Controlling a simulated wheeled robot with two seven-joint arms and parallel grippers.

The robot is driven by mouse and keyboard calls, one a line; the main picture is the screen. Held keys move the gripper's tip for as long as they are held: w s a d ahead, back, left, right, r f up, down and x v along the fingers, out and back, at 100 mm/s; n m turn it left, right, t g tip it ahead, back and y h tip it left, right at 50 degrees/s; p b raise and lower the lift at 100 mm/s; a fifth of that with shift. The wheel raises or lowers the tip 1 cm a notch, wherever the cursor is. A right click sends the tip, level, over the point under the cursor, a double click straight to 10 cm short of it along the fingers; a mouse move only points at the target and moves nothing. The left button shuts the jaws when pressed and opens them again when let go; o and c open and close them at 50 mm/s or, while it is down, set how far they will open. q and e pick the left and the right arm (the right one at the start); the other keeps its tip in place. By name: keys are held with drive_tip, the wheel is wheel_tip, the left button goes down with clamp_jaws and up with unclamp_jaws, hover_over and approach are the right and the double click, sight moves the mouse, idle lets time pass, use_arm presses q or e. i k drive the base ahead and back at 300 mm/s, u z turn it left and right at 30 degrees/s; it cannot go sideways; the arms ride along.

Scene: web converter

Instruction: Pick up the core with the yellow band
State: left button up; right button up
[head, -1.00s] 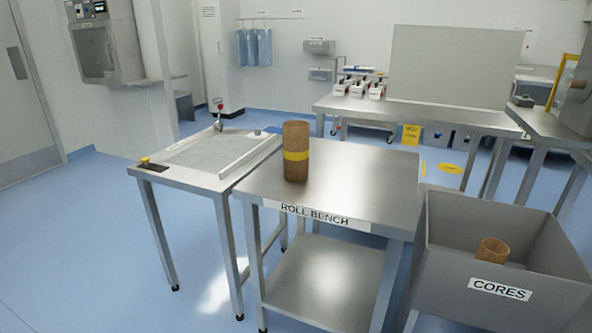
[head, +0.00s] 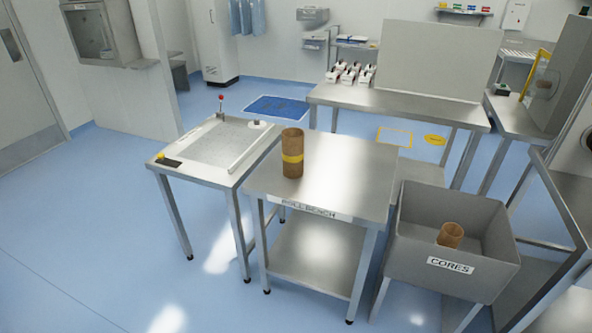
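Another brown core (head: 450,235), with no yellow band showing, stands in the grey bin labelled CORES (head: 415,245) at the right. Neither of my grippers is in view.
A steel table with a mesh-like top (head: 205,150) stands left of the roll bench. A long steel bench (head: 400,106) with a tall grey panel stands behind. A steel frame (head: 570,205) is at the right edge. Blue floor is open at the front left.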

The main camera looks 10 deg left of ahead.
sight(293, 154)
drive_tip(key=u, duration=1.65)
drive_tip(key=i, duration=1.15)
drive_tip(key=z, duration=0.6)
drive_tip(key=i, duration=0.95)
drive_tip(key=z, duration=0.95)
